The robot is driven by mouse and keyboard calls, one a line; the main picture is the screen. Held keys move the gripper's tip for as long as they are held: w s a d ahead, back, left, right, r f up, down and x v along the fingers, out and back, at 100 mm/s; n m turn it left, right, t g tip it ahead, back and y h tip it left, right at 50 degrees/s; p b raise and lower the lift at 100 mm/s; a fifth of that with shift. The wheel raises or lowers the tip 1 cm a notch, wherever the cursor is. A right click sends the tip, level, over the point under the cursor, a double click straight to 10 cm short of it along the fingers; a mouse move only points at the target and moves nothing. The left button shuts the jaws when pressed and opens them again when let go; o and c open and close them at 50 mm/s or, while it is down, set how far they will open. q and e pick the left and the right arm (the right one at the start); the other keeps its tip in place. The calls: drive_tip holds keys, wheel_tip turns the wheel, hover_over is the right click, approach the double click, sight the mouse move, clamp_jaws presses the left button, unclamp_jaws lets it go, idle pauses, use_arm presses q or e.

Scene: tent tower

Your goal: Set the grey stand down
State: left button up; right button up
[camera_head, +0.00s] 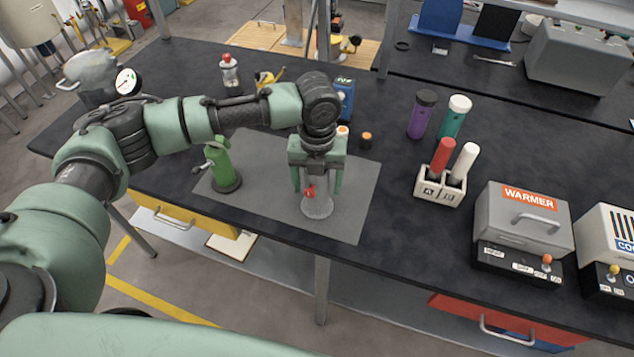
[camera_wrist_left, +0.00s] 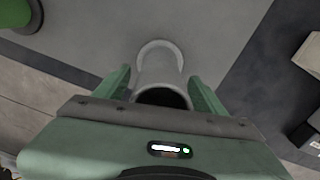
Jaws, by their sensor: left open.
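The grey stand (camera_head: 318,208), a small round-based piece, stands on the grey mat (camera_head: 353,196) on the dark bench. My left gripper (camera_head: 316,188) is directly above and around it, pointing down. Its fingers are open, one on each side of the stand. A small red part shows between the fingers in the head view. In the left wrist view the grey stand (camera_wrist_left: 160,62) shows as a pale hollow tube with a wide rim, between the two green fingers (camera_wrist_left: 161,90). The gripper body hides part of its opening. My right gripper is not in view.
A green pump-like device (camera_head: 222,165) stands on the mat's left. A white two-hole rack (camera_head: 440,187) holds a red and a white tube to the right, near the warmer (camera_head: 525,220). A blue device (camera_head: 344,98) is behind the gripper. The mat's right part is clear.

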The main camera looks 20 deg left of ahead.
use_arm(q)
wheel_tip(320, 180, up, 12)
drive_tip(key=b, duration=0.2)
drive_tip(key=shift+b, duration=0.3)
drive_tip(key=shift+f, duration=0.15)
